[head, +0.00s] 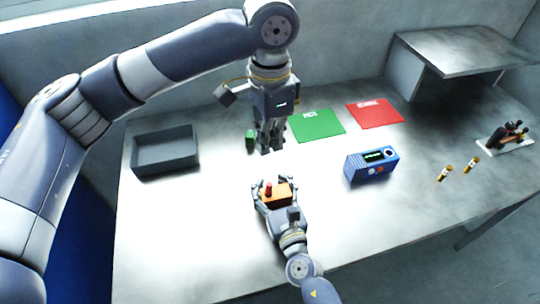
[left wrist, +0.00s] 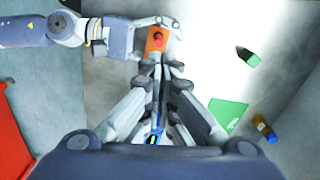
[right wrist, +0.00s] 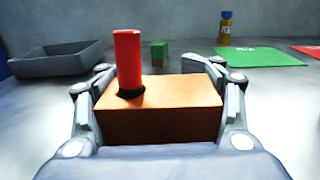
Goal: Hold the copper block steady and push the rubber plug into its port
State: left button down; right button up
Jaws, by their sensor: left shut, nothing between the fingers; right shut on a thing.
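The orange copper block (head: 277,195) sits between the fingers of my right gripper (head: 274,193), which is shut on its sides. The red rubber plug (right wrist: 128,62) stands upright at the left part of the block's top in the right wrist view. Its lower end is at a dark-rimmed port, with much of its length above the top face. My left gripper (head: 270,149) is shut and empty, pointing down, behind the block and apart from the plug in the head view. In the left wrist view the plug (left wrist: 158,40) shows just beyond the closed fingertips (left wrist: 166,66).
A grey tray (head: 165,168) stands at the left. A small green block (head: 250,141) is beside my left gripper. Green (head: 318,124) and red (head: 376,113) mats lie behind. A blue device (head: 371,164) stands right of the copper block. A capped bottle (right wrist: 225,30) stands at the back.

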jog(key=o, duration=1.4)
pick_arm(q)
notch_tip(320, 180, up, 2)
pick_arm(e)
jog(key=shift+o, duration=0.2)
